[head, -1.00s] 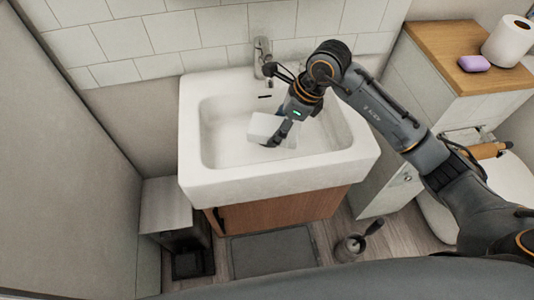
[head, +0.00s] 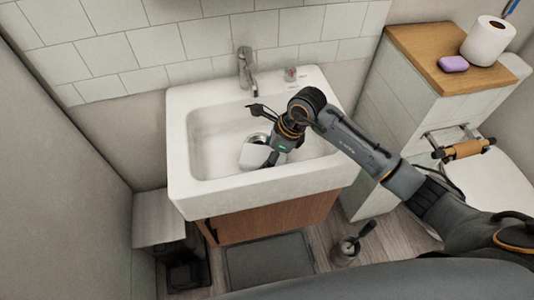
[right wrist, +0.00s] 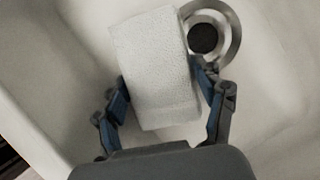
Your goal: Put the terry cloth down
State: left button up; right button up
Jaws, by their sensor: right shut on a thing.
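The terry cloth is a white, block-like folded piece. In the right wrist view the cloth (right wrist: 155,65) stands between the two blue-padded fingers of my right gripper (right wrist: 165,92), which is shut on it. In the head view the cloth (head: 254,155) is inside the white sink basin (head: 212,135), with my right gripper (head: 272,157) at its right side. The drain (right wrist: 203,38) shows just beside the cloth in the wrist view. I cannot tell whether the cloth touches the basin floor. My left gripper is not in view.
A chrome faucet (head: 246,68) rises at the back of the sink. A wooden-topped cabinet (head: 425,50) on the right holds a purple soap (head: 453,64) and a paper roll (head: 486,40). The left part of the basin is clear.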

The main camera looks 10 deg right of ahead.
jog(key=o, duration=1)
jog(key=shift+r, duration=0.1)
jog(key=shift+d+r+p, duration=0.1)
jog(key=shift+r+p, duration=0.1)
jog(key=shift+p, duration=0.1)
jog(key=b+v, duration=0.1)
jog(key=v, duration=1)
jog(key=shift+d+r, duration=0.1)
jog(key=shift+r, duration=0.2)
jog(key=shift+s, duration=0.1)
